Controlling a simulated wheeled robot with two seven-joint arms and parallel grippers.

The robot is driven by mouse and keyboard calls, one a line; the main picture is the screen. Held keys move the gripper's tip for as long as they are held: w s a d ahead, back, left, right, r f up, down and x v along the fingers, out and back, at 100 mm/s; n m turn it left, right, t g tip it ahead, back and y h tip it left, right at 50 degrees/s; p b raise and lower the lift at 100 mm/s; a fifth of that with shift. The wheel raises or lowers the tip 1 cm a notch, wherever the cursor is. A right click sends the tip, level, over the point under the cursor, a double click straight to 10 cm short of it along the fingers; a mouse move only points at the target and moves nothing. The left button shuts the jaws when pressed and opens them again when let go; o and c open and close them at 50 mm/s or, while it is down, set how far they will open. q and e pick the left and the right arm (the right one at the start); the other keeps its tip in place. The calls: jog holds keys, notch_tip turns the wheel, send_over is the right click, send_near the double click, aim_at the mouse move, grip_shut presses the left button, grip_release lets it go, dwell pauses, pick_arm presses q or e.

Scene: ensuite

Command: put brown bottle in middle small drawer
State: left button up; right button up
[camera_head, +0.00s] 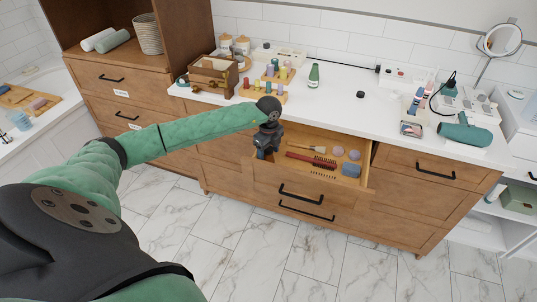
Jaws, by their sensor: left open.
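My left arm reaches across to the middle of the wooden vanity. My left gripper (264,153) is open, pointing down at the left end of the pulled-out middle drawer (311,182). Whether anything is between its fingers is too small to see. The drawer holds a red brush (311,159), a wooden brush (306,148), two round pinkish items (346,153) and a blue item (350,170). I cannot pick out a brown bottle with certainty. Small bottles stand on a wooden rack (262,96) on the counter, partly behind my arm. My right gripper is not in view.
A green bottle (313,77) stands on the white counter (335,100). A wooden box (214,76) is at the counter's left, a teal hair dryer (465,131) and round mirror (502,40) at its right. The marble floor (270,240) in front is clear.

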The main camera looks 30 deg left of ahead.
pick_arm(q)
jog(key=shift+r, duration=0.75)
notch_tip(320, 180, up, 9)
jog(key=shift+r+b, duration=0.2)
jog(key=shift+b, duration=0.85)
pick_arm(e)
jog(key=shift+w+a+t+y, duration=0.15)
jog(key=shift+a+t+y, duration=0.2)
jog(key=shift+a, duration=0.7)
